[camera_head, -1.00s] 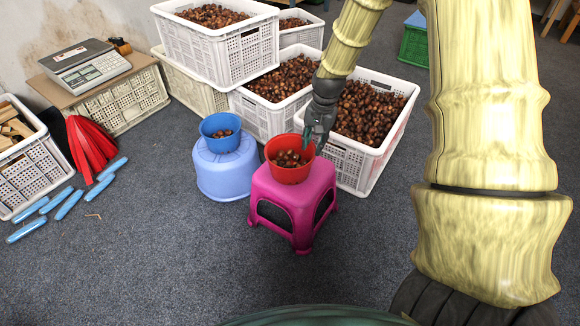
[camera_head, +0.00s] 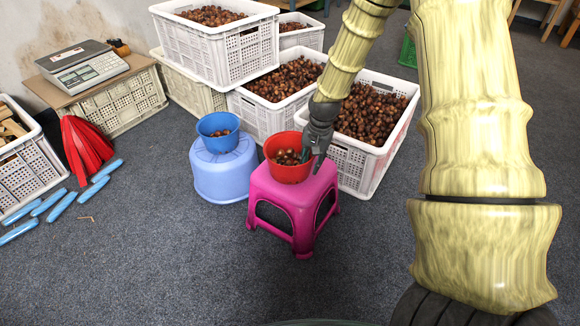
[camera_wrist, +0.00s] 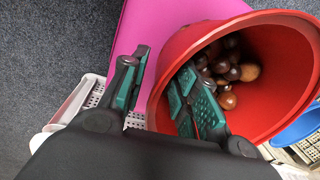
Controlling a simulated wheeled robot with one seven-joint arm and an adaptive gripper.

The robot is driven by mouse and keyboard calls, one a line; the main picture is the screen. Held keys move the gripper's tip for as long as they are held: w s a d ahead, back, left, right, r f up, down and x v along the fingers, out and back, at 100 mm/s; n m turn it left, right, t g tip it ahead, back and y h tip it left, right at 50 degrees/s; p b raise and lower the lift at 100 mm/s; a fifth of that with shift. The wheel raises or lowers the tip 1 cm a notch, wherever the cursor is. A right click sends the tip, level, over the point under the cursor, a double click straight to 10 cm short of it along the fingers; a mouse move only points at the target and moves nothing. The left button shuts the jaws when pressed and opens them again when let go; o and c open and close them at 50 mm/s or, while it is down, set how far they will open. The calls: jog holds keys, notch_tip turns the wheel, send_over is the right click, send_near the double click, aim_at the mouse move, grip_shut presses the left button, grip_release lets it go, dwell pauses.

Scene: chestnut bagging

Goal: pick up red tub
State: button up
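The red tub (camera_head: 287,172) stands upright on the pink stool (camera_head: 291,196) with chestnuts in its bottom. It fills the right side of the wrist view (camera_wrist: 275,98), its opening facing the camera. My gripper (camera_head: 312,160) is at the tub's right rim. In the wrist view my gripper (camera_wrist: 161,72) straddles the tub's wall, with one green-padded finger outside and the other inside. The fingers are apart, and a gap shows between the outer finger and the wall.
A blue tub (camera_head: 218,131) with chestnuts stands on an upturned blue basin (camera_head: 224,172) to the left. White crates (camera_head: 361,160) of chestnuts stand close behind the stool. A scale (camera_head: 82,66) sits back left. The floor in front is clear.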

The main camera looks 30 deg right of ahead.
grip_shut()
jog(key=shift+w, duration=0.1)
dwell(0.4)
